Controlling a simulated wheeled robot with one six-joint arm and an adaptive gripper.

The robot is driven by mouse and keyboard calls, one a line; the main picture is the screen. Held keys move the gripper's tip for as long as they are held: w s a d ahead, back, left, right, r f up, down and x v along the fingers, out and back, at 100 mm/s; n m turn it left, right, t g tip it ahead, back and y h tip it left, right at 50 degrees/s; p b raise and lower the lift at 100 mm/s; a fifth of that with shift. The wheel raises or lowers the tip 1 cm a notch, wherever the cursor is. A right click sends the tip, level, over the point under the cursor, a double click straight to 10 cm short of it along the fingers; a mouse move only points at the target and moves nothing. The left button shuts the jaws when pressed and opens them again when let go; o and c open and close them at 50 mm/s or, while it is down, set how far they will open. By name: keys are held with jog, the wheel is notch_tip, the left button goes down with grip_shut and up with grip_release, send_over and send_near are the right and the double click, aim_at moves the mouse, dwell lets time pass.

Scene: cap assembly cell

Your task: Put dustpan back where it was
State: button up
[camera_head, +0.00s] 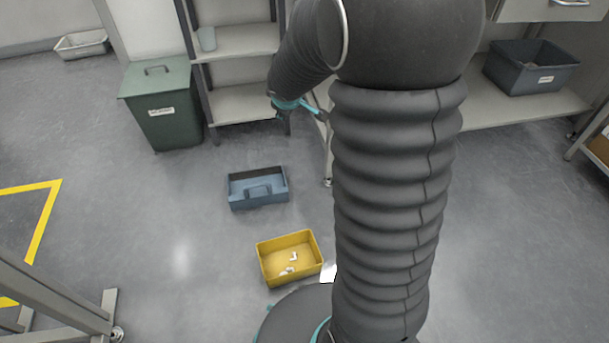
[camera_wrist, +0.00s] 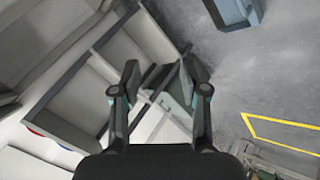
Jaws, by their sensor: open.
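I cannot make out a dustpan for certain in either view. A small white piece (camera_head: 328,273) shows beside my base in the head view, mostly hidden behind my arm, and I cannot tell what it is. My gripper (camera_wrist: 158,67) is open in the wrist view, with nothing held between its fingers. It is over the floor area in front of the grey shelf unit (camera_wrist: 85,85). In the head view the gripper is small and dark, partly hidden by my arm.
A blue tray with a handle (camera_head: 258,200) and a yellow bin (camera_head: 268,268) with white pieces stand on the floor. A green lidded bin (camera_head: 172,125) stands left of the shelf unit (camera_head: 240,42). A dark crate (camera_head: 530,78) is on the right shelf.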

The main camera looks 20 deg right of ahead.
jog(key=s+a+r+m+g, duration=0.1)
jog(key=s+r+m, duration=0.2)
jog(key=s+r, duration=0.3)
jog(key=s+a+r+m, duration=0.1)
jog(key=s+r+m, duration=0.15)
jog(key=s, duration=0.65)
jog(key=s+a+m+y, duration=0.1)
jog(key=s+a, duration=0.1)
jog(key=s, duration=0.3)
jog(key=s+a+r, duration=0.1)
jog(key=s+a, duration=0.1)
jog(key=s, duration=0.4)
jog(key=s+a+m+g+y, duration=0.1)
jog(key=s+a, duration=0.2)
jog(key=s, duration=0.3)
jog(key=shift+r+m+y, duration=0.3)
jog(key=shift+m, duration=0.05)
notch_tip(320, 180, up, 3)
jog(key=p, duration=0.2)
jog(key=shift+f+p, duration=0.1)
jog(key=shift+p, duration=0.3)
